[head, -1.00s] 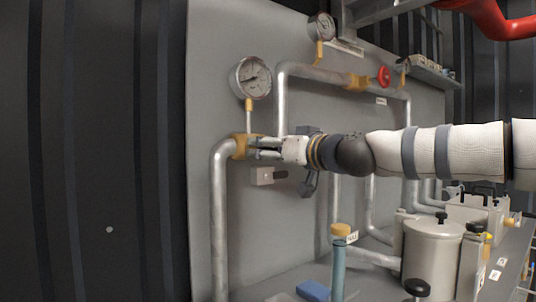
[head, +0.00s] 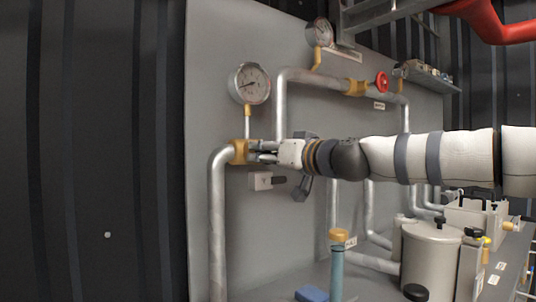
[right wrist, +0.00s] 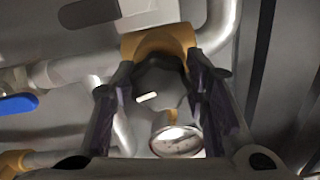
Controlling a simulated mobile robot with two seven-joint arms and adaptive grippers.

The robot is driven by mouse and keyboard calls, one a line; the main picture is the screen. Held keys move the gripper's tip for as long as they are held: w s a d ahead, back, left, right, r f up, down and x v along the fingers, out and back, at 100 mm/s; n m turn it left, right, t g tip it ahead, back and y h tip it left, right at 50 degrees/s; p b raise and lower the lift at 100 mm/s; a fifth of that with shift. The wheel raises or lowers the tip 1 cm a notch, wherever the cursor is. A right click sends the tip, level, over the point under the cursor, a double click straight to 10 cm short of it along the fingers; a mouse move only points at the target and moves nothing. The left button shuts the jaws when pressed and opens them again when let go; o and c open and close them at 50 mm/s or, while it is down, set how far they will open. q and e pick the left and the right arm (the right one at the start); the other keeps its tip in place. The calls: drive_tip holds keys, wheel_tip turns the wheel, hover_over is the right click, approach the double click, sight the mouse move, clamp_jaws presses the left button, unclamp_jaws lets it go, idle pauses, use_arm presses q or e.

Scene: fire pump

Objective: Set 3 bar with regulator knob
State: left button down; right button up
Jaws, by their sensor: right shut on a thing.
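My right gripper (head: 264,151) reaches in from the right, at the brass regulator fitting (head: 239,151) on the left pipe. In the right wrist view my right gripper (right wrist: 160,95) has its fingers on both sides of the dark regulator knob (right wrist: 158,84), which bears a white mark, and is shut on it. In the head view the fingers mostly hide the knob. A round pressure gauge (head: 250,83) stands above the fitting on a thin stem. Its dial is too small to read exactly. My left gripper is not in view.
A second gauge (head: 319,33) and a red valve wheel (head: 381,82) are higher up. A yellow-capped tube (head: 337,265) and a lidded pot (head: 431,258) stand below. A blue handle (right wrist: 18,104) shows in the right wrist view.

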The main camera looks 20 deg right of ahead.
drive_tip(key=m+p, duration=0.1)
drive_tip(key=m, duration=0.5)
drive_tip(key=shift+s+a+r, duration=0.1)
drive_tip(key=m+p, duration=0.1)
drive_tip(key=m, duration=0.4)
drive_tip(key=shift+m, duration=0.3)
drive_tip(key=m, duration=0.6)
drive_tip(key=shift+a+r, duration=0.1)
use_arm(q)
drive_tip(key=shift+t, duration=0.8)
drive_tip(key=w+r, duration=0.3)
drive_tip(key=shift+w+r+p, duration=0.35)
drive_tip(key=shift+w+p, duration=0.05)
use_arm(e)
drive_tip(key=m, duration=0.5)
drive_tip(key=shift+m, duration=0.4)
drive_tip(key=shift+r+m, duration=0.1)
drive_tip(key=shift+m, duration=0.2)
drive_tip(key=o, duration=1.1)
drive_tip(key=shift+o, duration=0.2)
